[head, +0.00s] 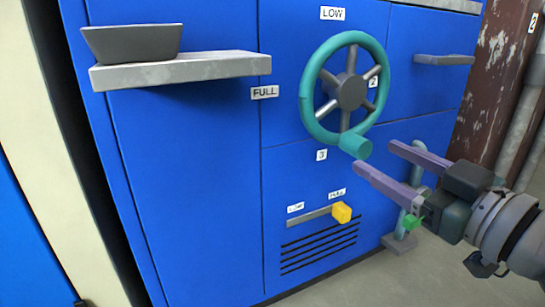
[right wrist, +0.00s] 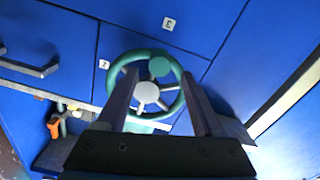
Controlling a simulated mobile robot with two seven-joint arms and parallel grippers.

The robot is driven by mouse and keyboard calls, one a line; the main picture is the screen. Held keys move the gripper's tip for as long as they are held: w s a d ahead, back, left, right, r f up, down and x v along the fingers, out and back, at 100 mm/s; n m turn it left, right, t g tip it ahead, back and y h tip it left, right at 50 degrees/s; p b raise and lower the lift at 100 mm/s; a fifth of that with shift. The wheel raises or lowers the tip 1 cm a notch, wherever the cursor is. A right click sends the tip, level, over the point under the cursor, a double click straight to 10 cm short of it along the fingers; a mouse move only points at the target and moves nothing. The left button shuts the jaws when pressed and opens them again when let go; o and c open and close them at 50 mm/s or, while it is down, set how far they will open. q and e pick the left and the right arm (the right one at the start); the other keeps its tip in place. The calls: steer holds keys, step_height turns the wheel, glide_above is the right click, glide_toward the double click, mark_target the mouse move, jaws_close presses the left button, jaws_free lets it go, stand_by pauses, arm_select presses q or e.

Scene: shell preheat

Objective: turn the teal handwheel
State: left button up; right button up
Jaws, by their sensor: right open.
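The teal handwheel (head: 311,85) is mounted on the blue cabinet front, with a grey hub, several grey spokes and a teal knob (head: 356,146) at the bottom of its rim. Labels LOW, FULL, 2 and 3 sit around it. My right gripper (head: 374,156) is open and empty, below and to the right of the knob, its two purple fingers pointing toward the cabinet. In the right wrist view the wheel (right wrist: 174,108) and its knob (right wrist: 160,67) appear beyond and between the open fingers (right wrist: 158,85), apparently without contact. My left gripper is not in view.
A grey shelf (head: 190,69) with a dark tray (head: 133,42) juts out at the upper left. A slider with a yellow knob (head: 341,212) sits below the wheel, above black vents. A grey handle (head: 444,60) is at right. A pipe with a green handle (head: 411,222) stands behind my right gripper.

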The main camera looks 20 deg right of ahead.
mark_target(365, 150)
steer(key=w+b, duration=0.2)
steer(key=w, duration=0.2)
steer(key=shift+w+a+f, duration=0.1)
steer(key=shift+f, duration=0.05)
steer(key=shift+w, duration=0.4)
steer(key=c, duration=0.7)
jaws_close()
